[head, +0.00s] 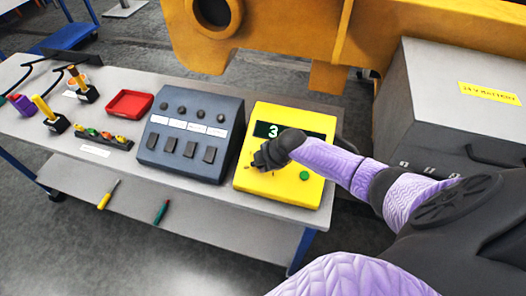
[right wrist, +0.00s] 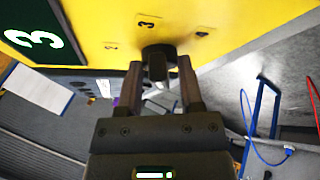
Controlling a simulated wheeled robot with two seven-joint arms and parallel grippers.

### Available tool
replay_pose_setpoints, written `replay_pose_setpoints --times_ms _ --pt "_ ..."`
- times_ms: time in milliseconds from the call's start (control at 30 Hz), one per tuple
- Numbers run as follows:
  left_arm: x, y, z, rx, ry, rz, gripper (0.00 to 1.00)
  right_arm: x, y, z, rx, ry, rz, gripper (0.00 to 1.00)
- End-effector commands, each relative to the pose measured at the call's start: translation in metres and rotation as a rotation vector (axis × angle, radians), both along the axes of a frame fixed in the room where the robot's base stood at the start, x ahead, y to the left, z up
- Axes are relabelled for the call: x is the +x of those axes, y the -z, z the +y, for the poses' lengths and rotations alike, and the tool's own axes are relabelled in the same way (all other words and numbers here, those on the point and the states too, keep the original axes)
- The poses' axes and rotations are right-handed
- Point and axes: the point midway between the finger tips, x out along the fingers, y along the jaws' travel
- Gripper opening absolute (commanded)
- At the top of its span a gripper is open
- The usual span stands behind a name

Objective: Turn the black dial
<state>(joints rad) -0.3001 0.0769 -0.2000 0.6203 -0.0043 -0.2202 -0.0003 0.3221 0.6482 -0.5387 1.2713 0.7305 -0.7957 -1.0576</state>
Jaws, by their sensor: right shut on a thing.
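My right gripper (head: 267,156) reaches onto the box's face from the right and hides the dial in the head view. In the right wrist view the black dial (right wrist: 158,58) sits between the two fingers of my right gripper (right wrist: 161,78), which is shut on it. Small number marks surround the dial. A green button (head: 304,175) is on the box's lower right. My left gripper is out of view.
A dark switch panel (head: 187,168) stands just left of the yellow box. A red tray (head: 129,104) and small tools are farther left on the table (head: 30,125). A grey cabinet (head: 440,125) is to the right and an orange machine frame (head: 270,35) behind.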

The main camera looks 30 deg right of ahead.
Motion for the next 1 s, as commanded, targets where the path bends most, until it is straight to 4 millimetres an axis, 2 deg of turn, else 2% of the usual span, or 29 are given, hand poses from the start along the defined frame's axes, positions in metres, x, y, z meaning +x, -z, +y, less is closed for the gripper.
replay_pose_setpoints --times_ms 100,500,1000 --pt "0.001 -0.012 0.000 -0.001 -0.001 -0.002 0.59 -0.001 -0.003 0.001 0.034 0.095 -0.040 0.00" --pt "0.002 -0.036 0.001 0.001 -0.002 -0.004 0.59 -0.003 0.000 0.003 0.155 0.428 -0.180 0.00" --pt "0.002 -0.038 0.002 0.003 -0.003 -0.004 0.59 -0.004 0.004 0.006 0.277 0.763 -0.320 0.00"
